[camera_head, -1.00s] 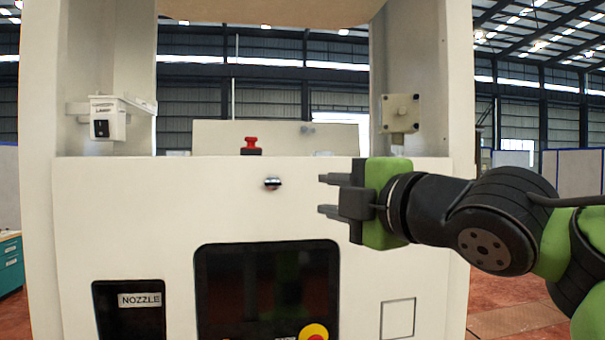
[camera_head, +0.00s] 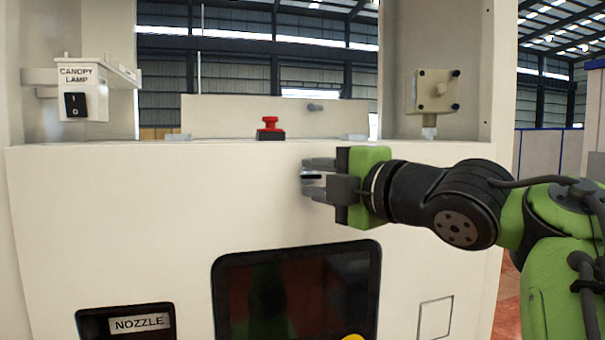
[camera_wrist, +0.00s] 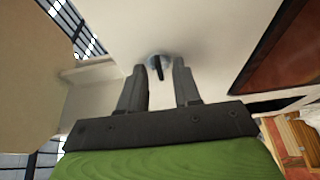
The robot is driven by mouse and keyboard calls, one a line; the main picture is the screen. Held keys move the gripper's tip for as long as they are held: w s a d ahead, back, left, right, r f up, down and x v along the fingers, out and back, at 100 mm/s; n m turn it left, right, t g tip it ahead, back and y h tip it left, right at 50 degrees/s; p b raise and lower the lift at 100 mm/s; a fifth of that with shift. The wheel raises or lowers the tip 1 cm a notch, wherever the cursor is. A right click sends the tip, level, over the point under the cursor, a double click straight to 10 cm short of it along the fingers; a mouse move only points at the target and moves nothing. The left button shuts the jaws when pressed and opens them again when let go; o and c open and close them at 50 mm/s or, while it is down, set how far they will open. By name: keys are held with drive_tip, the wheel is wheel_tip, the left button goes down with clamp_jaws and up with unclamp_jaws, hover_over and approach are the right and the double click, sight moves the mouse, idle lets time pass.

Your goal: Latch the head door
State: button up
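The head door appears to be the broad cream front panel (camera_head: 130,215) of the dispenser; it looks flush. A small latch knob (camera_head: 311,175) with a dark bar sits on its upper part. My gripper (camera_head: 308,178) comes from the right and is open, its two dark fingers above and below the knob in the head view. In the wrist view the latch knob (camera_wrist: 158,66) shows its dark bar between the fingertips of my gripper (camera_wrist: 158,76), with gaps on both sides. I see no contact with it.
A red button (camera_head: 269,125) stands on the ledge above the panel. A dark screen (camera_head: 297,295) and a NOZZLE recess (camera_head: 127,325) lie below. A canopy lamp switch box (camera_head: 82,92) is at left, and a cream box (camera_head: 433,92) is on the right post.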

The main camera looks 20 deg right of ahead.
drive_tip(key=shift+s+d, duration=0.15)
drive_tip(key=shift+d, duration=0.1)
clamp_jaws()
